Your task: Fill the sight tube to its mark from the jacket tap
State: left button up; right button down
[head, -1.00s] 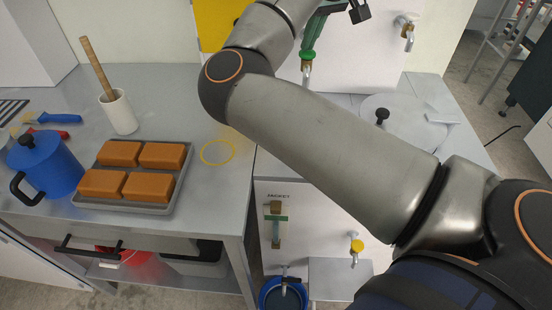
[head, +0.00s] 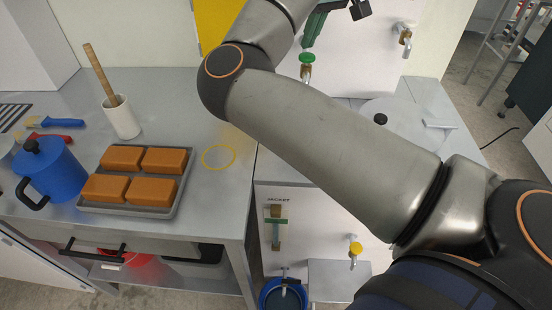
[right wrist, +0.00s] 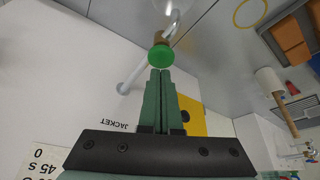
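My right gripper (head: 316,28) is at the top of the head view, close above the green-knobbed tap (head: 306,62) on the white back cabinet. In the right wrist view its fingers (right wrist: 160,75) are together with nothing seen between them, and their tips are at the green knob (right wrist: 160,56); I cannot tell whether they touch. A "JACKET" label (right wrist: 117,125) is on the white panel there. My left gripper is out of view.
A yellow-knobbed tap (head: 355,248) is on the lower panel, with a blue bucket (head: 265,293) below left. Another tap (head: 404,35) is at upper right. A grey tray (head: 172,208) with orange blocks, a blue pot (head: 62,172) and a white holder (head: 122,120) stand on the left bench.

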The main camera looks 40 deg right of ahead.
aim_at(309, 56)
notch_tip(309, 56, up, 6)
jog(key=p, duration=0.4)
jog(key=shift+p, duration=0.35)
dwell(0.4)
